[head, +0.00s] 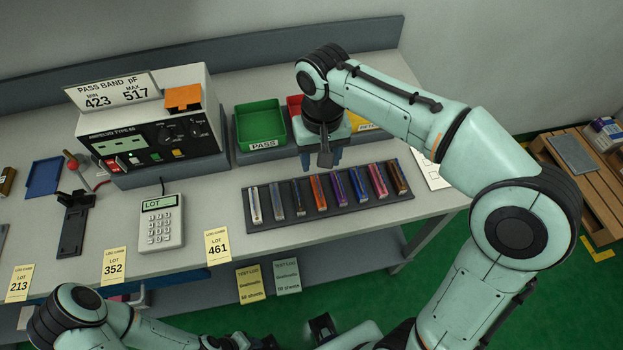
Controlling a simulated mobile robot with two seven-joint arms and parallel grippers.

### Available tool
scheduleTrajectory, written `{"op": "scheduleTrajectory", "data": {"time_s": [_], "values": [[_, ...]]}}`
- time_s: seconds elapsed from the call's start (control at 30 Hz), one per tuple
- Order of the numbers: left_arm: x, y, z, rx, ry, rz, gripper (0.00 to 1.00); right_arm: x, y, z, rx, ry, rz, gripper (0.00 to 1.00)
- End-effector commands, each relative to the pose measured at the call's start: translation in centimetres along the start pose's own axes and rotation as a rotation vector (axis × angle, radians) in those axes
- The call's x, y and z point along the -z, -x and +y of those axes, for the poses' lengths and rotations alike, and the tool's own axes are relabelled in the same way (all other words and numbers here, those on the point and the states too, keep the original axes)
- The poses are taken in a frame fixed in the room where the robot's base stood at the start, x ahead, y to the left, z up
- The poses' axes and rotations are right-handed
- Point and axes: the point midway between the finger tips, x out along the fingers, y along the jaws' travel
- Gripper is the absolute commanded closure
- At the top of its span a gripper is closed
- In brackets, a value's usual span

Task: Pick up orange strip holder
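The orange strip holder (318,191) stands in a dark rack (345,212), in a row of several strip holders of other colours. My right gripper (322,162) hangs over the bench just behind the rack, pointing down, above and behind the orange holder. Its two blue fingers are apart, and I see nothing between them except a dark part of the gripper in front. It appears apart from the holder. My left gripper (296,335) is low at the bottom edge, in front of the bench, partly cut off; its opening is unclear.
Behind the rack are a green PASS tray (262,124), a red tray (294,104) and a yellow tray (358,122), partly hidden by my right arm. A keypad (161,222) and a meter box (150,130) stand left. Bare bench lies in front of the rack.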

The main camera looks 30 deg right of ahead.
Motion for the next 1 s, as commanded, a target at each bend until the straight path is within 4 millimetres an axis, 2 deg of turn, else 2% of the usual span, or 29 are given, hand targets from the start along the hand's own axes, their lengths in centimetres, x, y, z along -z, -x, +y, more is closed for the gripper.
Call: {"op": "scheduleTrajectory", "data": {"time_s": [0.1,0.3,0.53,0.8,1.0], "values": [[-0.2,-0.7,-0.3,0.001,0.002,-0.004,0.57,-0.1,-2.7,0.1,-0.003,0.000,-0.007,0.47],[-0.2,-1.2,-0.5,0.002,0.003,-0.006,0.57,-0.1,-6.0,0.1,-0.003,0.000,-0.005,0.47],[-0.2,-1.4,-0.6,0.002,0.002,-0.006,0.57,0.0,-7.6,0.0,-0.002,0.000,-0.003,0.47],[-0.3,-1.8,-0.8,0.003,0.003,-0.007,0.57,0.1,-11.5,-0.2,-0.002,-0.001,-0.004,0.47],[-0.3,-1.9,-0.8,0.003,0.003,-0.007,0.57,0.2,-12.1,-0.3,0.000,-0.001,-0.001,0.47]]}}
